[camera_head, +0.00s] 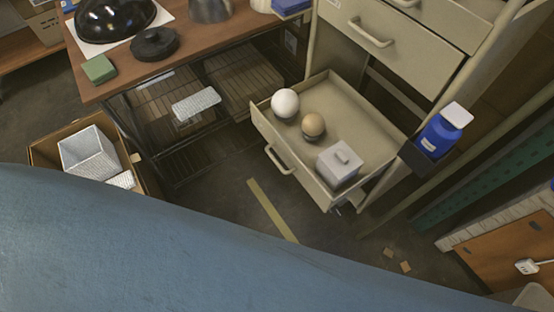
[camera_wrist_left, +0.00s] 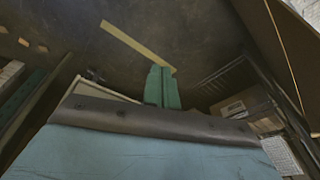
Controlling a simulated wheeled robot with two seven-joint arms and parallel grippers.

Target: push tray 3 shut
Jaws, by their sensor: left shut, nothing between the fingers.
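One cream tray (camera_head: 375,113) of the cabinet is pulled out; I see no number on it. It holds a white ball (camera_head: 285,103), a tan ball (camera_head: 313,126) and a pale lidded box (camera_head: 339,163). Its front has a bar handle (camera_head: 279,160). In the left wrist view my left gripper (camera_wrist_left: 163,86) shows as two teal fingers pressed together, empty, in front of the dark floor. The left gripper is not in the head view, so its distance from the tray cannot be told. My right gripper is in neither view.
Cabinet drawers (camera_head: 385,52) are above the open tray. A blue bottle (camera_head: 438,135) sits in a holder at its right. A brown table (camera_head: 185,62) and a cardboard box (camera_head: 48,152) stand left. A yellow floor strip (camera_head: 271,210) crosses bare floor. A large blue surface fills the lower head view.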

